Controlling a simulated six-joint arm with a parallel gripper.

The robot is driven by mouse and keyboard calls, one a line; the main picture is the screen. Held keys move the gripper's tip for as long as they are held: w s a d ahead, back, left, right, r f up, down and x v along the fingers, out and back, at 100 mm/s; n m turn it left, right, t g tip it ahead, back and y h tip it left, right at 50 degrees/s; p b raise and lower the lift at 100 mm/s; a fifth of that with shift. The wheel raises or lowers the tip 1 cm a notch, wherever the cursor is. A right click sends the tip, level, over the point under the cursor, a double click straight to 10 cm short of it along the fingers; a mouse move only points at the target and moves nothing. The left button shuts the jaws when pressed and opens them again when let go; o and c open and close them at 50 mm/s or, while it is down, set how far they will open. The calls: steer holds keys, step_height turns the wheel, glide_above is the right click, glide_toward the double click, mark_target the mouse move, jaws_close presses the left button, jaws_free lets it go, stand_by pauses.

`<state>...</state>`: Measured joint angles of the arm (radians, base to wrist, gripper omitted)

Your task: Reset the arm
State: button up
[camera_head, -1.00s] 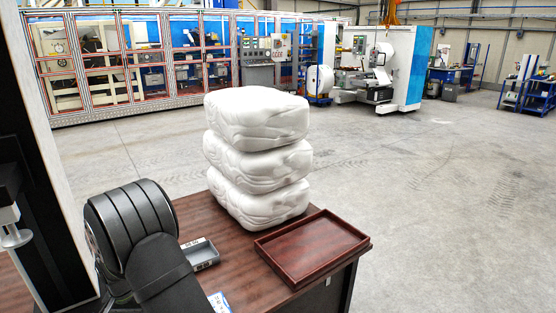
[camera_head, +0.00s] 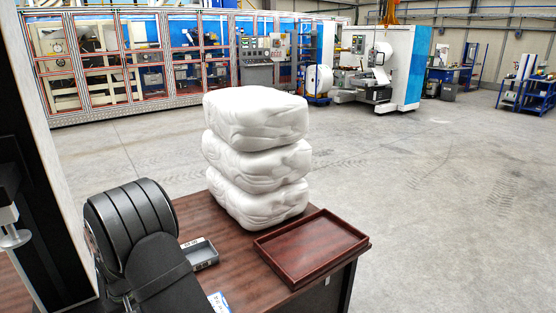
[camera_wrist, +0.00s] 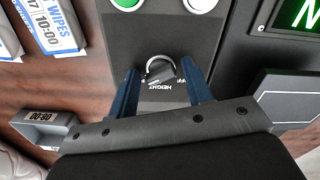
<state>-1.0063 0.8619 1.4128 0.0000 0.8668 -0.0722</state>
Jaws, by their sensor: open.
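My gripper (camera_wrist: 160,75) shows in the wrist view with its two blue fingers apart. A dark round knob with a light rim (camera_wrist: 160,68) lies between the fingertips in that view, on a dark control panel (camera_wrist: 125,50) marked HEIGHT. I see a gap beside the knob and no clear contact; how far the tips are from the panel I cannot tell. In the head view my gripper and the panel are hidden, and only my dark arm shows at the lower left.
A green button (camera_wrist: 125,3), a pale button (camera_wrist: 200,4) and a green-lit display (camera_wrist: 296,14) are near the knob. On the brown table (camera_head: 225,275) are a small grey bin (camera_head: 201,254), stacked white bundles (camera_head: 256,160) and an empty red-brown tray (camera_head: 312,246). Labelled cards (camera_wrist: 48,22) lie left.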

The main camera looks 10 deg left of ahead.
steer(key=shift+n, duration=0.9)
steer(key=o, duration=1.2)
steer(key=shift+r, duration=0.1)
steer(key=a+r+m+t+y, duration=0.1)
steer(key=a+r+m+t, duration=0.15)
steer(key=r, duration=0.85)
steer(key=a+r+m+t, duration=0.2)
steer(key=a+r+m, duration=0.15)
steer(key=r, duration=0.75)
steer(key=x, duration=0.9)
steer(key=shift+s+a+f, duration=0.1)
steer(key=shift+s+a, duration=0.05)
steer(key=shift+a, duration=0.25)
